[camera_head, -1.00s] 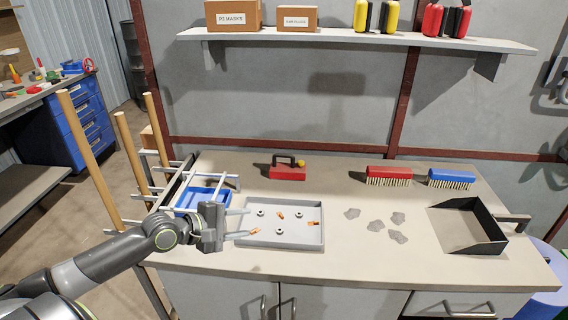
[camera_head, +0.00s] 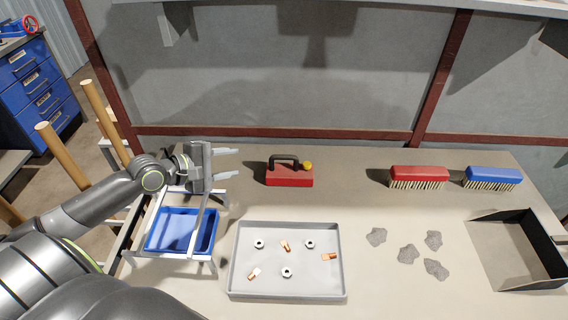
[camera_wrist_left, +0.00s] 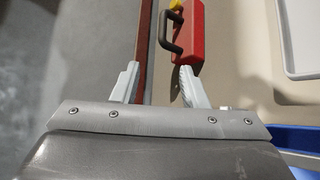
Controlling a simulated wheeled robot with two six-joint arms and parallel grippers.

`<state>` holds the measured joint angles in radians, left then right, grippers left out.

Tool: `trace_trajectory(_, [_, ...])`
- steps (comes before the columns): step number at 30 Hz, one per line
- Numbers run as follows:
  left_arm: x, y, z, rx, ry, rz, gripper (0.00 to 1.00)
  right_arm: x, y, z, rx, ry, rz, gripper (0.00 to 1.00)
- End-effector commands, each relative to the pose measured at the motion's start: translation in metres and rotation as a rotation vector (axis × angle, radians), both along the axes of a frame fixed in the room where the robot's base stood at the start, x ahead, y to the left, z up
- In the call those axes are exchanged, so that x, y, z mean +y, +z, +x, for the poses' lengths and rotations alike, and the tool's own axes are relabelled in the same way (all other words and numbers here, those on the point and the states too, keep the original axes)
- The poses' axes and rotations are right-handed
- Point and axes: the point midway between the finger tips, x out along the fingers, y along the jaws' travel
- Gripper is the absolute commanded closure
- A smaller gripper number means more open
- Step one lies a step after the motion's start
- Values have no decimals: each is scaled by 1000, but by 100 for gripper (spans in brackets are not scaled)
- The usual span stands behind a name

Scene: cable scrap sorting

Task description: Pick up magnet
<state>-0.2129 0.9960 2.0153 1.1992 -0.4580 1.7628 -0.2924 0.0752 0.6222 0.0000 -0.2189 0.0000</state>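The magnet (camera_head: 289,174) is a red block with a black handle and a yellow knob on top. It stands on the workbench toward the back, left of the middle. In the left wrist view the magnet (camera_wrist_left: 193,40) lies beyond the fingertips, a little right of centre. My left gripper (camera_head: 234,163) is open and empty, left of the magnet and apart from it, with its fingers pointing right toward it. Its two spread fingers also show in the left wrist view (camera_wrist_left: 158,78). My right gripper is in neither view.
A grey tray (camera_head: 240,287) with nuts and copper pieces lies in front of the magnet. A blue bin (camera_head: 160,243) on a white rack stands below my left arm. Red (camera_head: 419,174) and blue (camera_head: 493,175) brushes, grey lumps (camera_head: 408,254) and a dustpan (camera_head: 480,214) lie to the right.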

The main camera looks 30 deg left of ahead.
Motion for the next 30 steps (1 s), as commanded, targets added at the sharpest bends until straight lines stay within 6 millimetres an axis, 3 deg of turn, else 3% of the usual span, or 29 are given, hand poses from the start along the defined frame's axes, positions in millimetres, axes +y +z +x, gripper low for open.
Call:
trace_trajectory(6, [-11,-10,22,-4,1,-7,60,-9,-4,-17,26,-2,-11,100])
trace_trajectory(21, [-42,-41,88,-1,1,-5,60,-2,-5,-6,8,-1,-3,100])
trace_trajectory(30, [-51,-49,104,1,0,-3,60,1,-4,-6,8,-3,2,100])
